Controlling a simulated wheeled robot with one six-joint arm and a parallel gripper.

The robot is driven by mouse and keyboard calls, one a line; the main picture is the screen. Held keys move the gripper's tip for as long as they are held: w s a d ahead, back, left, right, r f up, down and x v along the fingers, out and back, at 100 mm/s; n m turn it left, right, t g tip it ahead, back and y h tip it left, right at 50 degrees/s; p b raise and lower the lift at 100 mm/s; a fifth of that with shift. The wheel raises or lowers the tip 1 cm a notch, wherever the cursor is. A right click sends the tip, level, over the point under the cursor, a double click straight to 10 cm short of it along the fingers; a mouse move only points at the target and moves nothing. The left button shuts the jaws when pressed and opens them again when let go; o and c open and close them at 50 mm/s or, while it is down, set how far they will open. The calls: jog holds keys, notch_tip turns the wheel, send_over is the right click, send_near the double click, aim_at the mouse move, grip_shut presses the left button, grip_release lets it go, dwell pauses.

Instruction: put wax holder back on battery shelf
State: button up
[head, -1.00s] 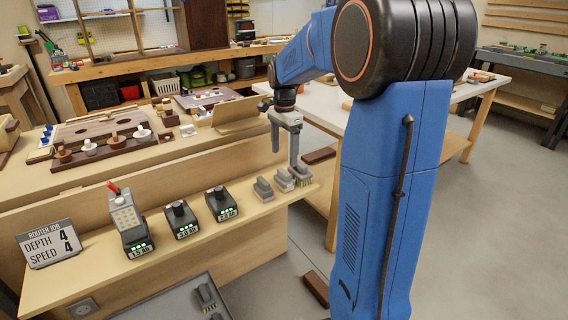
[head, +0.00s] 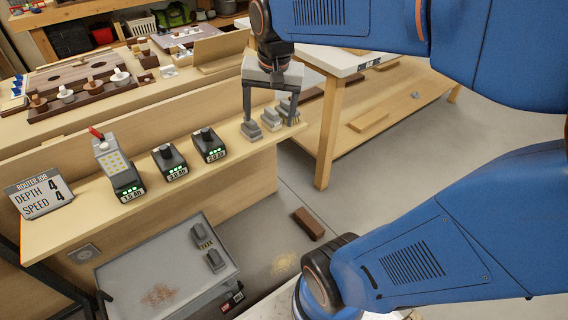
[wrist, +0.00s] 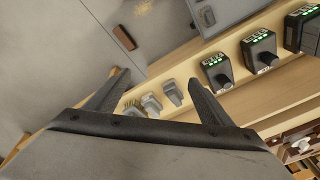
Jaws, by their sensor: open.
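My gripper (head: 269,112) is open and empty above the right end of the battery shelf (head: 150,205). Its fingers stand over a row of three small grey blocks: a left block (head: 250,130), a middle block (head: 271,121) and a right one with bristles (head: 289,112). In the wrist view my gripper (wrist: 159,76) shows open fingers with this row between them, apart from the fingers. Two more grey pieces, an upper one (head: 198,232) and a lower one (head: 215,259), lie on a grey cart top (head: 130,275). I cannot tell which piece is the wax holder.
Three batteries, left (head: 125,180), middle (head: 170,163) and right (head: 209,147), stand on the shelf beside a router job sign (head: 40,196). A brown block (head: 308,224) lies on the floor. A white-topped table (head: 345,62) stands behind my gripper.

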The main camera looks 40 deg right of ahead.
jog(key=s+a+f+n+t, duration=0.1)
jog(key=s+a+f+n, duration=0.1)
jog(key=s+n, duration=0.2)
jog(key=s+a+f+n+t, duration=0.1)
jog(key=s+a+f+n, duration=0.1)
jog(key=s, duration=0.7)
jog(key=shift+a+f+n, duration=0.25)
jog(key=shift+f+n, duration=0.4)
jog(key=shift+n, duration=0.25)
